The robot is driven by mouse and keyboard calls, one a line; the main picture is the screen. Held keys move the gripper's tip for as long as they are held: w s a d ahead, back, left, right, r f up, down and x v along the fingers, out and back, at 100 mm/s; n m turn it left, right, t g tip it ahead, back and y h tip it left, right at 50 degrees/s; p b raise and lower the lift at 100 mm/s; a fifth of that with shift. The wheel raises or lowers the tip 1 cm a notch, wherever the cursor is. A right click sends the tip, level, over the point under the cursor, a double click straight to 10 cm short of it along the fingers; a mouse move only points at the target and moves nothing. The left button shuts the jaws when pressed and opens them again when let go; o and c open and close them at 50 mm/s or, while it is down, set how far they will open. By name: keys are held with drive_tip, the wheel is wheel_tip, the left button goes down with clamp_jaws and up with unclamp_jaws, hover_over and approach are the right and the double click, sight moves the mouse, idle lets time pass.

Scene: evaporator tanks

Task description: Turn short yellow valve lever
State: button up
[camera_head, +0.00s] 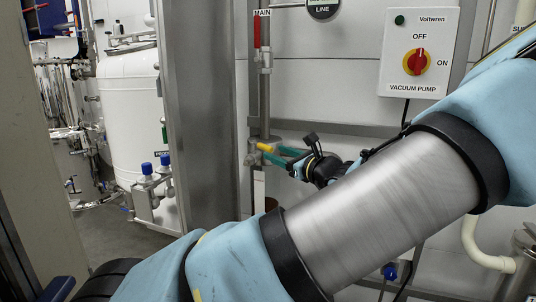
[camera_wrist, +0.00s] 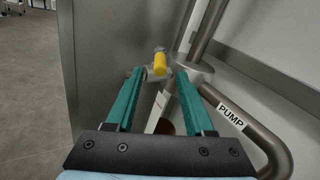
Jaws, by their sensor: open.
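The short yellow valve lever (camera_head: 264,147) sits on a valve on the vertical steel pipe left of the wall panel in the head view. It also shows in the wrist view as a yellow rounded handle (camera_wrist: 160,63), pointing toward the camera, just beyond the fingertips. My gripper (camera_head: 276,156) has two teal fingers that reach left to the lever. In the wrist view my gripper (camera_wrist: 158,76) is open, with the lever lined up between the two fingers near their tips. I cannot tell whether either finger touches it. My arm hides part of the wall behind.
A red lever (camera_head: 257,33) sits higher on the pipe labelled MAIN. A pipe labelled PUMP (camera_wrist: 231,116) runs close to the right finger. A vacuum pump switch box (camera_head: 419,52) hangs at right. A steel post (camera_head: 197,110) stands left of the valve.

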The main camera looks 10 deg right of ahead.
drive_tip(key=shift+v, duration=1.5)
drive_tip(key=s+a+f+n+g, duration=0.2)
drive_tip(key=a+f+n+g, duration=0.3)
drive_tip(key=a, duration=0.3)
drive_tip(key=s+a+f+n+g, duration=0.2)
drive_tip(key=a+f+n+g, duration=0.25)
drive_tip(key=a+f, duration=0.3)
drive_tip(key=s+a+f+n+g+h, duration=0.1)
drive_tip(key=s+a+f+n+g, duration=0.2)
drive_tip(key=s+a+n+g, duration=0.1)
drive_tip(key=s+r+n+h, duration=0.4)
drive_tip(key=s+n+h, duration=0.3)
drive_tip(key=n, duration=0.6)
drive_tip(key=shift+a+h, duration=0.25)
drive_tip(key=shift+h, duration=0.35)
